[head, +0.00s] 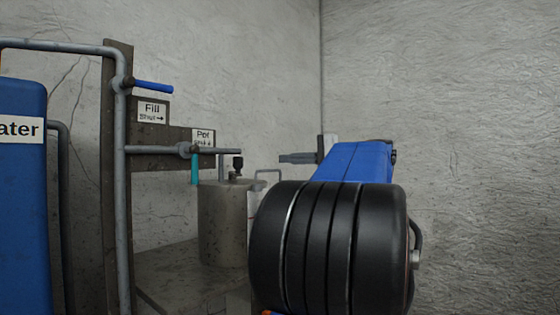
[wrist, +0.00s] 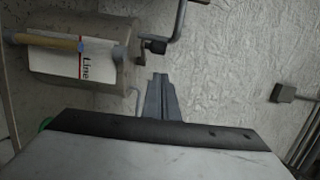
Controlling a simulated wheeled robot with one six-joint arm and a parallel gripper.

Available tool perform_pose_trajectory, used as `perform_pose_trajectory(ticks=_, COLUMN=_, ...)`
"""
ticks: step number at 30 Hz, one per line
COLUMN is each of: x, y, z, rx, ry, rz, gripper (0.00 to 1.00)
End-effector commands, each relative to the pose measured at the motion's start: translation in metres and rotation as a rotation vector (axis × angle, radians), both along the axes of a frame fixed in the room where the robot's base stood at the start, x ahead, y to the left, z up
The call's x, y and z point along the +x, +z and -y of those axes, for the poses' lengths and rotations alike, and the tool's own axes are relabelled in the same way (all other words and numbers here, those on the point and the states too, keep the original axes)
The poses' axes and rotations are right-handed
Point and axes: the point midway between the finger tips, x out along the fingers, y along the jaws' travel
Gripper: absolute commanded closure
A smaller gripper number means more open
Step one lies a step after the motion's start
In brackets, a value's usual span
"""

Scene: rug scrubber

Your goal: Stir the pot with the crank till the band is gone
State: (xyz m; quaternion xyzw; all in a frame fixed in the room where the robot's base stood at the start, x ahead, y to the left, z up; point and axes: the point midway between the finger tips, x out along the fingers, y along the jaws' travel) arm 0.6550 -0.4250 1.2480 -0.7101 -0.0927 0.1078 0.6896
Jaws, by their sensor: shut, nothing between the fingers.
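The pot (head: 222,225) is a grey-brown cylinder on a low stand. It also lies sideways at the upper left of the wrist view (wrist: 108,75). A crank with a black knob (head: 238,162) stands on its lid; the knob shows in the wrist view too (wrist: 155,46). A yellowish tube (wrist: 48,42) with a small bluish part crosses a white label reading "Line". I cannot tell whether that part is the band. My gripper (head: 284,158) is shut and empty, right of the knob and apart from it. Its grey fingers show in the wrist view (wrist: 160,78).
A grey pipe (head: 160,150) with a teal handle (head: 195,168) runs to the pot, by a "Pot" sign (head: 203,137). A blue handle (head: 154,87) sits above a "Fill" sign (head: 152,111). A blue tank (head: 22,200) stands at left. My arm hides the lower right.

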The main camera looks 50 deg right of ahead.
Motion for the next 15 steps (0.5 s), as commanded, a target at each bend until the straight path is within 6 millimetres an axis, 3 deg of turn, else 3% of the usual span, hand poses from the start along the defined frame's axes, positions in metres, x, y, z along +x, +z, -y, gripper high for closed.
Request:
perform_pose_trajectory(ticks=3, x=-0.0075, y=0.0002, z=0.0017, rx=0.000, ry=-0.001, rz=0.000, gripper=0.98)
perform_pose_trajectory(ticks=8, x=-0.0092, y=-0.0001, z=0.0036, rx=0.046, ry=0.010, rz=-0.013, gripper=0.59)
perform_pose_trajectory(ticks=9, x=-0.0082, y=-0.0004, z=0.0046, rx=0.081, ry=0.018, rz=-0.023, gripper=0.55)
perform_pose_trajectory(ticks=15, x=-0.0005, y=-0.0008, z=0.0109, rx=0.389, ry=0.086, rz=-0.128, gripper=0.55)
